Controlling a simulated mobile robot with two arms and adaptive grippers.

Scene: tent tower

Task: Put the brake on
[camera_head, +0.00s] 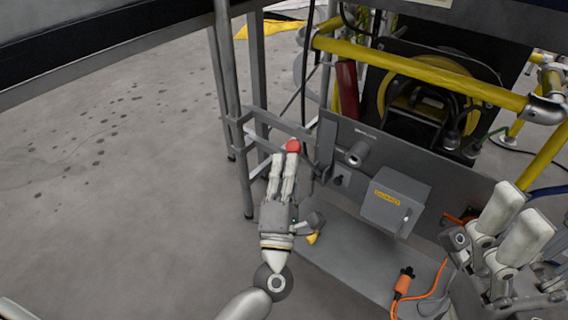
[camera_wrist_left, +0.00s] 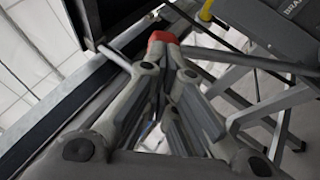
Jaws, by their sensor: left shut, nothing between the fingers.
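The brake lever's red knob (camera_head: 293,146) shows at the left end of a grey panel (camera_head: 345,140) with small lettering. My left gripper (camera_head: 285,158) is shut and empty, its fingertips right at the knob. In the left wrist view, the red knob (camera_wrist_left: 163,37) sits just beyond the closed fingertips (camera_wrist_left: 165,62), which hide part of it. I cannot tell whether they touch it. The panel in that view (camera_wrist_left: 285,30) carries the letters "BRA". My right gripper (camera_head: 515,222) is at the lower right, away from the lever, its fingers side by side.
A grey box with a yellow label (camera_head: 396,203) is fixed to the panel right of my left gripper. Yellow rails (camera_head: 420,72) cross above, before a winch drum (camera_head: 425,95). Grey metal posts (camera_head: 228,90) stand left of the knob. An orange plug and cable (camera_head: 403,282) lie below. Open floor (camera_head: 110,170) spreads left.

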